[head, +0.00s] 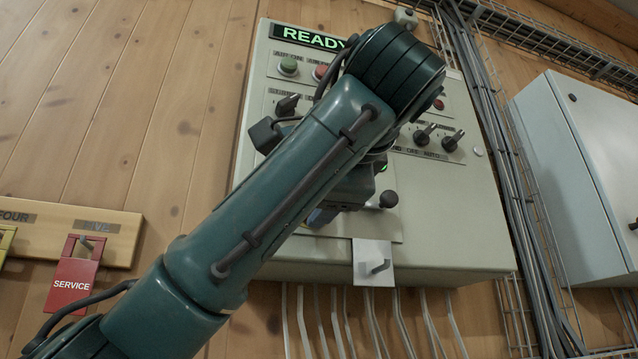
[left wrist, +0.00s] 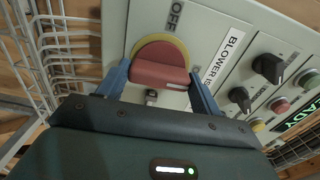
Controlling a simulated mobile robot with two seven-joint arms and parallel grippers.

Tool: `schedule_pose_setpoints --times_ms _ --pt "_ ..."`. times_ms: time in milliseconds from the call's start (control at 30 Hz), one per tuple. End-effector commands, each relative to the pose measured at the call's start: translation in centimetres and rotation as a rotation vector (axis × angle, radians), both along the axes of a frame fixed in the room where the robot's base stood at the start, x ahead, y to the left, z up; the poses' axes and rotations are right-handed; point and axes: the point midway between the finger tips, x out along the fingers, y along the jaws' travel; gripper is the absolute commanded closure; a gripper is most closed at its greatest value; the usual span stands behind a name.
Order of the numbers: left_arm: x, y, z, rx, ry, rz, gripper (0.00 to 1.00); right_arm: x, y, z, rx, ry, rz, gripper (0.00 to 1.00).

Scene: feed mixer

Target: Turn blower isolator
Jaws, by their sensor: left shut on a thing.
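The blower isolator is a red handle (left wrist: 158,73) on a yellow disc (left wrist: 162,43) in the left wrist view. An OFF mark is printed beside the disc, and a label starting "BLOWER IS" (left wrist: 224,55) lies to its right. My left gripper (left wrist: 160,82) has one blue finger at each end of the red handle and is shut on it. In the head view my left arm covers the isolator; only a bit of blue finger (head: 322,217) shows below the arm. My right gripper is in neither view.
The control panel (head: 455,225) carries a lit READY display (head: 308,37), buttons and black selector knobs (head: 452,141). A white plate with a grey peg (head: 373,267) hangs at its lower edge. A red SERVICE tag (head: 73,284) hangs at left. A grey cabinet (head: 572,150) and cable trays stand at right.

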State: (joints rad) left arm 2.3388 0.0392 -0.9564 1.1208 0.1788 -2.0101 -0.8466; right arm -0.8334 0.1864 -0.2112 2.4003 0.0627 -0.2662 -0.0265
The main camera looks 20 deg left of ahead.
Motion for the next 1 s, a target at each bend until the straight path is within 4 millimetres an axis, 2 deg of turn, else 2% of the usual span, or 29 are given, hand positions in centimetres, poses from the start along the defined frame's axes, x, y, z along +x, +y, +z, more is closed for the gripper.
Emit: schedule_pose_setpoints --times_ms 600,633,900,1000 --pt "0.0 -0.18 -0.05 0.042 0.027 -0.005 0.57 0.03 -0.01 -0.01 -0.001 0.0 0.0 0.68" --pt "0.01 -0.19 -0.06 0.042 0.027 -0.005 0.34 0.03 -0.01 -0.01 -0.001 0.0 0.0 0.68" --pt "0.01 -0.1 -0.04 0.039 0.026 -0.002 0.13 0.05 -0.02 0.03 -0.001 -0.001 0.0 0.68" --pt "0.0 -0.07 -0.03 0.038 0.026 -0.002 0.13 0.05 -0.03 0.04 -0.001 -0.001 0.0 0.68"
